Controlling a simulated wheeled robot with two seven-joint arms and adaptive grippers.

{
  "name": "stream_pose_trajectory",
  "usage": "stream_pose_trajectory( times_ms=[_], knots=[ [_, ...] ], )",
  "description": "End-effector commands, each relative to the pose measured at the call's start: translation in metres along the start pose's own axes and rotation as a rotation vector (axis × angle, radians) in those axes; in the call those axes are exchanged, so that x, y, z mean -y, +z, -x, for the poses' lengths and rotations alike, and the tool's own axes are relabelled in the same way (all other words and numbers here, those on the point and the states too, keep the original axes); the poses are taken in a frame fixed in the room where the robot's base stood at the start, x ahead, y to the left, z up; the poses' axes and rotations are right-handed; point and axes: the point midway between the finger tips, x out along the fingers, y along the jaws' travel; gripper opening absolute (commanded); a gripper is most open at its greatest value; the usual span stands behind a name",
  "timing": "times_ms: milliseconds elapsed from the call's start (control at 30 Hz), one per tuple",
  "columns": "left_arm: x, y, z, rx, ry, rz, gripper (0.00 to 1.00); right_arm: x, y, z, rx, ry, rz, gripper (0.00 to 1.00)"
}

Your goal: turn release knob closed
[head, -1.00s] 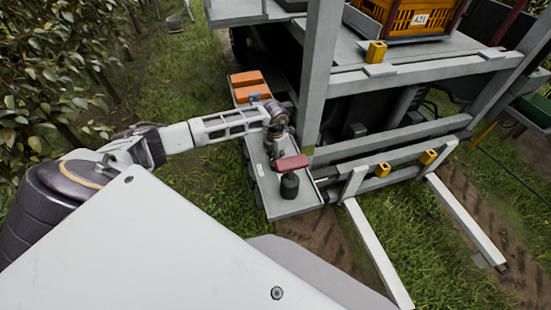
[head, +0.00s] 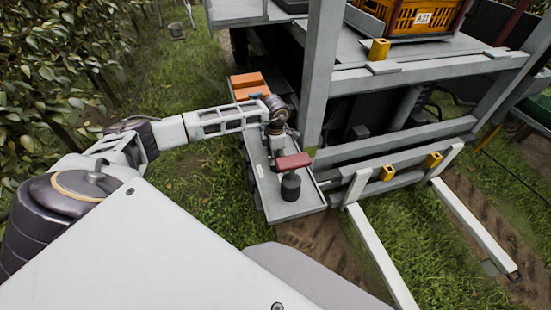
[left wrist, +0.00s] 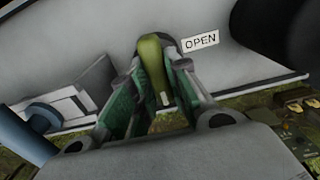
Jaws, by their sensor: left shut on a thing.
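The release knob shows in the left wrist view as an olive-green lever (left wrist: 152,68) standing against a pale grey panel. A white label reading OPEN (left wrist: 201,41) is just right of it. My left gripper (left wrist: 150,103) is shut on the knob, with green-padded fingers on both sides of it. In the head view my left gripper (head: 277,152) reaches down over the grey side platform of the machine (head: 268,190). The knob is too small or hidden to make out there. My right gripper is not in view.
A red block (head: 293,162) and a dark cylinder (head: 290,187) are close by the left gripper. Orange blocks (head: 248,83) lie behind it. A grey post (head: 320,75) rises to the right. Pale forks (head: 382,255) extend over the grass. An orange crate (head: 411,17) stands on the upper deck.

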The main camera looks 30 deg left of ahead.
Motion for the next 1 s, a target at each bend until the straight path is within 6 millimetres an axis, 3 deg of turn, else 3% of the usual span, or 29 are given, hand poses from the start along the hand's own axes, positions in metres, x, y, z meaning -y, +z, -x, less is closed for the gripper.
stream_pose_trajectory(
  times_ms=[400, 433, 567, 1000],
  knots=[
    [-0.0008, 0.0007, 0.0015, 0.003, 0.002, -0.009, 0.0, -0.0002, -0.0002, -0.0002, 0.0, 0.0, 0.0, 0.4],
    [-0.0008, 0.0007, 0.0015, 0.003, 0.002, -0.009, 0.22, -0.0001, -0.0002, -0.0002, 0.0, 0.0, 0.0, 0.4],
    [-0.0006, 0.0005, 0.0012, 0.002, 0.002, -0.008, 0.38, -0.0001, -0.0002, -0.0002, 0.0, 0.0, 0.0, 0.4],
    [-0.0003, 0.0001, 0.0031, 0.001, 0.001, -0.008, 0.39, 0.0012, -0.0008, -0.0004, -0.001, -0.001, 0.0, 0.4]
  ],
)
